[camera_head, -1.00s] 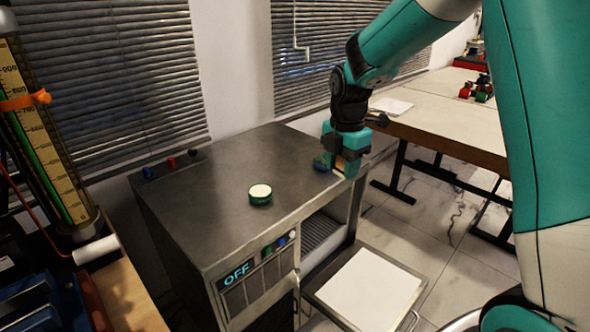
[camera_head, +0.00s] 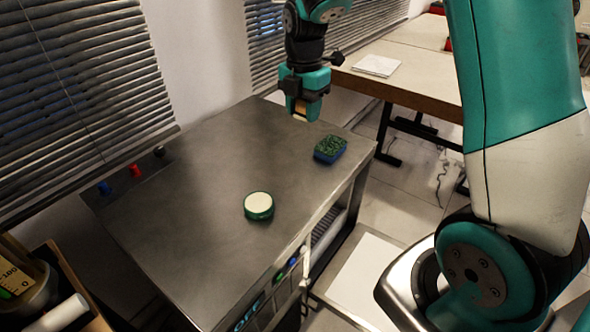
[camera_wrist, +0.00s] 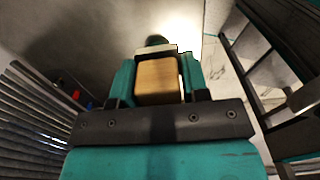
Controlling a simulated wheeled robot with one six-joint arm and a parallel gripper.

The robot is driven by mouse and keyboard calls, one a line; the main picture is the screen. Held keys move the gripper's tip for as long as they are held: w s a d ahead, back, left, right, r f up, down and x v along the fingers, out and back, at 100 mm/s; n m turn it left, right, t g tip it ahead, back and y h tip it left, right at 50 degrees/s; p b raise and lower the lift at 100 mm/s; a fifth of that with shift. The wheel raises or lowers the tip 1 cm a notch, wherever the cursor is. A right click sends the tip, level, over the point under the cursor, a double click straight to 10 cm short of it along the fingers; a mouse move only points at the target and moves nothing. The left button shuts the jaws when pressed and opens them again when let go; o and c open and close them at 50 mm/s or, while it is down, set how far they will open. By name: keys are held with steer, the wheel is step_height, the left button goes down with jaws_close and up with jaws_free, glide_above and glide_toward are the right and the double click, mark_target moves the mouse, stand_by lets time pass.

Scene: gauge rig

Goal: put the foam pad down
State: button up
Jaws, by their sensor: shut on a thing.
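My gripper (camera_head: 301,108) is shut on a tan block, which I take for the foam pad (camera_wrist: 157,80). In the wrist view the pad sits between the two teal fingers, with a pale edge at its far end. In the head view only a small tan part of the pad (camera_head: 300,106) shows between the fingers. The gripper points down above the back right part of the grey metal cabinet top (camera_head: 190,190). The gap beneath the pad is hard to judge.
A blue sponge with a green top (camera_head: 330,150) lies near the cabinet's right edge, close to the gripper. A green round tin with a cream top (camera_head: 258,205) stands mid-top. Blinds (camera_head: 70,90) hang behind.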

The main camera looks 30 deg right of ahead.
mark_target(302, 182)
step_height(302, 182, down, 20)
steer(key=shift+r+p, duration=0.25)
steer(key=shift+p, duration=0.75)
steer(key=shift+f, duration=0.2)
steer(key=o, duration=0.8)
steer(key=shift+r, duration=0.1)
